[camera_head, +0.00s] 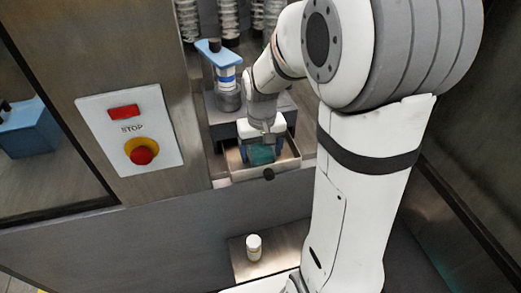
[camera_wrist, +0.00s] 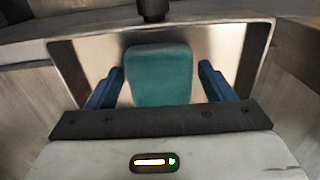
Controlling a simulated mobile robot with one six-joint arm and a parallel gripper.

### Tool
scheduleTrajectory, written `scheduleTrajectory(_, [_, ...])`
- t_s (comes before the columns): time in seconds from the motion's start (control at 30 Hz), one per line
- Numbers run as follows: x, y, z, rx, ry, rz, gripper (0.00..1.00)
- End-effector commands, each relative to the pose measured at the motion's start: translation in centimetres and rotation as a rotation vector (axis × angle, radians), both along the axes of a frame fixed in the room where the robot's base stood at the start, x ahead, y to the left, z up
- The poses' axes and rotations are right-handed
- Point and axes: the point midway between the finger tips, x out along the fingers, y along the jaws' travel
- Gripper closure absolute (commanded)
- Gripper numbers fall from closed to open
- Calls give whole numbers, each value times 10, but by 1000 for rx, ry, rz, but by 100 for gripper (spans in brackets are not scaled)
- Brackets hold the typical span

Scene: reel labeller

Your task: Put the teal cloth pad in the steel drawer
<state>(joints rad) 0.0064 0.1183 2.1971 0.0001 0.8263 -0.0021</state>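The steel drawer (camera_head: 238,176) is pulled open, with a black knob (camera_head: 268,174) on its front. The teal cloth pad (camera_head: 262,155) is inside the drawer's outline. In the wrist view, the pad (camera_wrist: 160,75) shows in front of the drawer's bare steel (camera_wrist: 222,45). My gripper (camera_head: 262,151) is over the drawer, its blue fingers reaching down on either side of the pad. In the wrist view, my gripper (camera_wrist: 162,68) is open, with a clear gap right of the pad and a thin one at its left. Whether the pad rests on the drawer floor is hard to tell.
A grey machine part with a blue-topped bottle (camera_head: 227,80) stands behind the drawer. A stop panel (camera_head: 130,130) with a red button is on the left. A small white bottle (camera_head: 253,247) stands on a lower shelf (camera_head: 285,240). A blue box (camera_head: 28,128) is far left.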

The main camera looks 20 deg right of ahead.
Motion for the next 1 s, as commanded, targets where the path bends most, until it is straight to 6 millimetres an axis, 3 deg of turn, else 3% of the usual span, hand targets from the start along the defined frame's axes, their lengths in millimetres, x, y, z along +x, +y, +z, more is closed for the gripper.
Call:
scheduleTrajectory(0.4, [1, 0, 9, 0, -3, 1, 20])
scheduleTrajectory(0.8, [1, 1, 89, 0, -5, 2, 20])
scheduleTrajectory(1.0, [1, 1, 116, 0, -3, 2, 20])
